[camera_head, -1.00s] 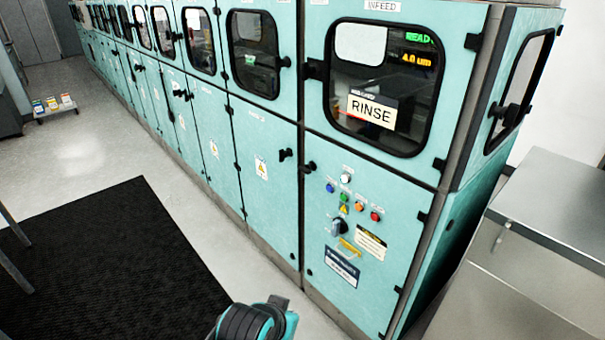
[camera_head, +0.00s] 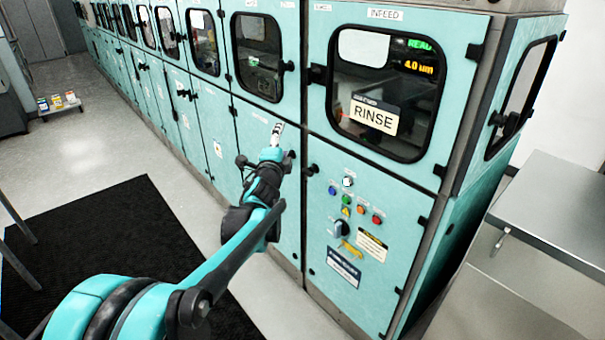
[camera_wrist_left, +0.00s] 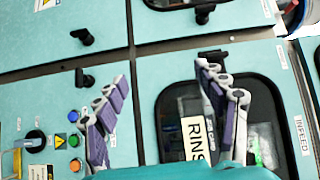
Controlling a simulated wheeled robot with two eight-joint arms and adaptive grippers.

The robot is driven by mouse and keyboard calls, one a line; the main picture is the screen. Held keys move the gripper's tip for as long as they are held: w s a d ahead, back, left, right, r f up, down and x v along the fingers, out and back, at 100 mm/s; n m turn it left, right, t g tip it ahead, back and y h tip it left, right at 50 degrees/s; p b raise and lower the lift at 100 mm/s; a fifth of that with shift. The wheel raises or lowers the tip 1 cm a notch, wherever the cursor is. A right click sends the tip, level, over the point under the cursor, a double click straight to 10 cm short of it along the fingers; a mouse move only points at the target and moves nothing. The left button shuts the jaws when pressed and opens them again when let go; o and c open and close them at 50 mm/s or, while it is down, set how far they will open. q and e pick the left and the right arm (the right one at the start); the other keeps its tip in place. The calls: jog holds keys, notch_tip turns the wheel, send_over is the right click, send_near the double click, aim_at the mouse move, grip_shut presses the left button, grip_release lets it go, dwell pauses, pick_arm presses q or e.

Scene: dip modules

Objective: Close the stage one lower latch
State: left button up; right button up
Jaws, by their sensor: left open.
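My left gripper (camera_head: 277,136) is in front of the teal cabinet row, near the lower door left of the infeed panel. Its two fingers stand wide apart and empty in the left wrist view (camera_wrist_left: 158,82). A black latch (camera_head: 291,154) at that lower door's upper right edge is just right of the gripper, and it also shows in the left wrist view (camera_wrist_left: 82,37). Another black latch (camera_head: 312,169) sits across the seam on the lower infeed panel, also in the left wrist view (camera_wrist_left: 84,78). My right gripper is out of view.
The infeed window (camera_head: 385,92) carries a RINSE sign (camera_head: 374,114). Buttons and a selector knob (camera_head: 341,228) are on the panel below. A steel table (camera_head: 560,205) stands at the right. A black mat (camera_head: 130,230) lies on the floor.

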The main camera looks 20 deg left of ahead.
aim_at(305, 174)
pick_arm(q)
jog(key=w+a+f+m+t+h+p, duration=0.1)
jog(key=w+a+f+m+h, duration=0.15)
jog(key=w+m, duration=0.4)
jog(key=w+a+f+m+t+h+p, duration=0.1)
jog(key=w+f+m+t+h, duration=0.1)
jog(key=w+m+h, duration=0.45)
notch_tip(305, 174, down, 20)
jog(key=m+g+h, duration=0.4)
jog(key=m+g, duration=0.1)
jog(key=m, duration=0.9)
jog(key=shift+t, duration=0.3)
jog(key=b+x, duration=0.1)
jog(key=x, duration=0.4)
jog(key=shift+w+a+r, duration=0.1)
jog(key=shift+w+r, duration=0.05)
jog(key=shift+r, duration=0.05)
jog(key=shift+w+d+r+b, duration=0.1)
jog(key=shift+w+d+b, duration=0.2)
jog(key=shift+w, duration=0.15)
jog(key=c, duration=1.2)
